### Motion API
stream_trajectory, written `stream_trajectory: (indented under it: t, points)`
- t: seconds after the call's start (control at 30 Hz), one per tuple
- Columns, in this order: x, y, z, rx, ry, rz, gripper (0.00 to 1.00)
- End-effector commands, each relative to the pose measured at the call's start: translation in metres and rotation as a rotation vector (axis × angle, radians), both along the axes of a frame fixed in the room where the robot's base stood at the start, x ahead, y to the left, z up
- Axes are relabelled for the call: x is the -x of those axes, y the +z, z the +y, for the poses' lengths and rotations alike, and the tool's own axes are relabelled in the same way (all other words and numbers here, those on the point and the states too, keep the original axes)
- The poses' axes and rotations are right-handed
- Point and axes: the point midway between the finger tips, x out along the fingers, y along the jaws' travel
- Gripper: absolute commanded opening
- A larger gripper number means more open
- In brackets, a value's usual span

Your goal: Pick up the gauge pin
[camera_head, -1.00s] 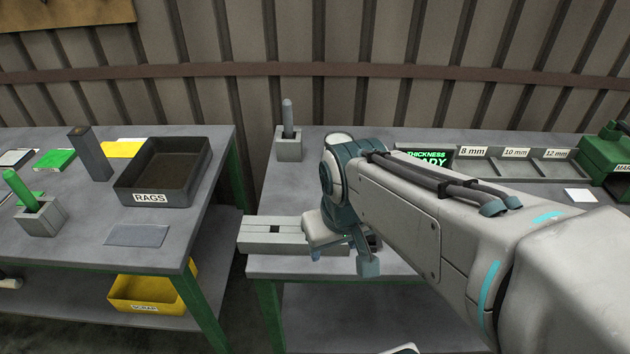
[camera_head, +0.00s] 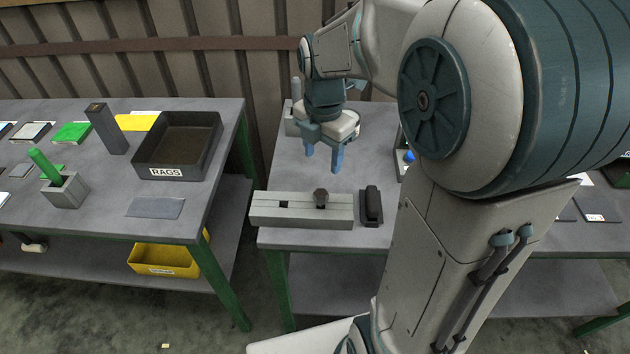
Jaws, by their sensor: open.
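My gripper (camera_head: 323,157) is open and empty, fingers pointing down over the right table, behind a long grey fixture block (camera_head: 285,210). A short dark peg (camera_head: 320,196) stands in the fixture's right part, and a small square hole (camera_head: 255,205) is at its left. A grey upright pin (camera_head: 295,88) stands in a grey holder block (camera_head: 289,122) at the back left of this table, partly hidden by my gripper and wrist. A green pin (camera_head: 45,166) leans in a grey holder (camera_head: 68,192) on the left table. I cannot tell for certain which is the gauge pin.
A black part (camera_head: 371,206) lies right of the fixture. The left table holds a RAGS bin (camera_head: 188,131), a dark upright block (camera_head: 106,130) and a flat grey plate (camera_head: 156,208). A gap separates the tables. My arm hides much of the right table.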

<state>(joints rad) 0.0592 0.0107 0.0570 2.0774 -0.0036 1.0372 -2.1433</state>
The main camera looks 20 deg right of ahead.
Motion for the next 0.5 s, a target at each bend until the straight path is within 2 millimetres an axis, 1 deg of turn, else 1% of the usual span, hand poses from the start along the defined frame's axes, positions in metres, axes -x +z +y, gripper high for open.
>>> stream_trajectory:
  t: [0.1,0.17,0.23,0.37,0.5]
  points:
    - [-0.007,0.002,0.000,0.000,0.108,0.014,0.55]
    - [-0.008,0.000,0.000,-0.001,0.139,0.016,0.55]
    - [-0.009,-0.005,0.000,-0.001,0.159,0.018,0.55]
    - [-0.008,-0.027,0.000,-0.002,0.165,0.023,0.55]
    - [-0.008,-0.056,0.000,-0.002,0.164,0.023,0.55]
